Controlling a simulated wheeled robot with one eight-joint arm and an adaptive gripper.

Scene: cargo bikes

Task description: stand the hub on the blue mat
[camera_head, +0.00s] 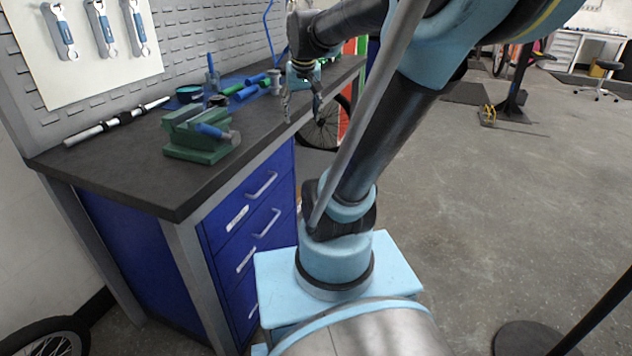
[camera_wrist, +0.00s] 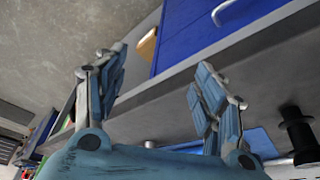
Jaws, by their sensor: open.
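My gripper (camera_head: 301,106) is open and empty near the bench's front edge, right of the tools; its two spread fingers also show in the wrist view (camera_wrist: 160,68). The blue mat (camera_head: 234,79) lies on the dark bench top, partly covered by tools; part of it shows behind a finger in the wrist view (camera_wrist: 260,144). A black spool-shaped thing (camera_wrist: 299,136), which looks like the hub, is at the right edge of the wrist view, apart from my fingers. I cannot clearly pick it out in the head view.
A green vise (camera_head: 200,135) stands near the bench's front. Blue-handled tools (camera_head: 245,91) and a small silver part (camera_head: 275,83) lie around the mat. A silver and black rod (camera_head: 115,120) lies by the pegboard. Blue drawers (camera_head: 250,225) are below; open floor is right.

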